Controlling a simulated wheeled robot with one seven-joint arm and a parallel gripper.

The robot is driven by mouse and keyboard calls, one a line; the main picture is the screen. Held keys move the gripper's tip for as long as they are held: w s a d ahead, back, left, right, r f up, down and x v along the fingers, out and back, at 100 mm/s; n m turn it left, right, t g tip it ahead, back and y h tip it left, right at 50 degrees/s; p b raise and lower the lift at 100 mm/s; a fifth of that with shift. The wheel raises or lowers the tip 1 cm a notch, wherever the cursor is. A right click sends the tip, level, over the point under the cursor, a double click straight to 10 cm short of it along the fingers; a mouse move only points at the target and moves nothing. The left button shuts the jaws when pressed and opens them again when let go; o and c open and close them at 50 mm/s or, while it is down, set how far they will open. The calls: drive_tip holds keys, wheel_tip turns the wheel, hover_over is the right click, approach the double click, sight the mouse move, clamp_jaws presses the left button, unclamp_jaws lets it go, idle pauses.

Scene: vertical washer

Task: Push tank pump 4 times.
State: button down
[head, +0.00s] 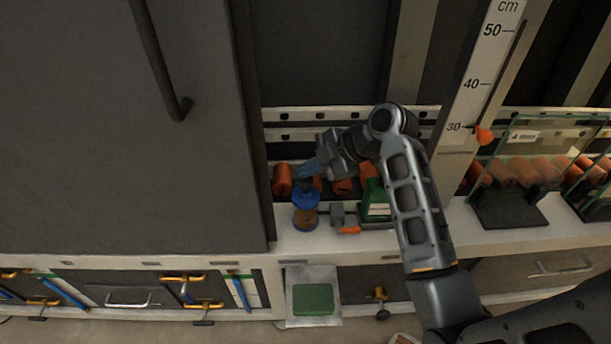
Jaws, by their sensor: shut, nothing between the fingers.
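The tank pump looks to be the small bottle with a blue top and amber body (306,214) on the white counter, left of centre in the head view. My gripper (308,174) is shut and empty. Its tip is right over the blue top, touching it or just above it; I cannot tell which. The pump stands upright, and its very top is partly hidden by my gripper.
A green container (375,204) and a small grey fixture with an orange end (343,218) stand right of the pump. Several orange cylinders (282,179) line the back. A tall grey door (130,130) bounds the left side. A glass-walled box (550,150) stands at right.

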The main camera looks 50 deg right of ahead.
sight(309, 180)
drive_tip(key=shift+f+b, duration=0.45)
drive_tip(key=shift+f, duration=0.3)
idle(0.4)
drive_tip(key=shift+r, duration=0.1)
drive_tip(key=shift+r+p, duration=1.35)
drive_tip(key=shift+r, duration=0.25)
wheel_tip(309, 180, up, 5)
drive_tip(key=p, duration=0.4)
drive_tip(key=shift+a+f, duration=0.1)
idle(0.5)
